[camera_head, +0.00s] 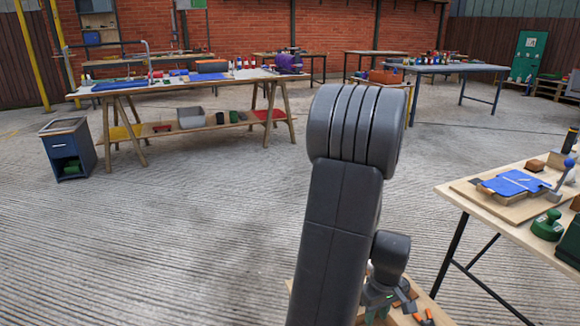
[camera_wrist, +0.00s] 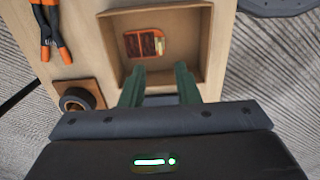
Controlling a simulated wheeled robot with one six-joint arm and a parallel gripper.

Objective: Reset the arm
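My gripper (camera_wrist: 160,88) shows in the wrist view with its two green fingers apart and nothing between them. It points at an open shallow box (camera_wrist: 115,28) on a light wooden table top (camera_wrist: 88,72). In the head view my arm stands in the middle foreground, raised and bent over at the top. My gripper (camera_head: 378,300) hangs low behind the arm there, partly hidden, close above a small wooden surface (camera_head: 438,314).
A red and tan object (camera_wrist: 143,43) lies in the box. Orange-handled pliers (camera_wrist: 50,30) and a black tape roll (camera_wrist: 76,99) lie left of it. A workbench (camera_head: 440,192) stands at right, a trestle table (camera_head: 75,95) at back left. Concrete floor between is clear.

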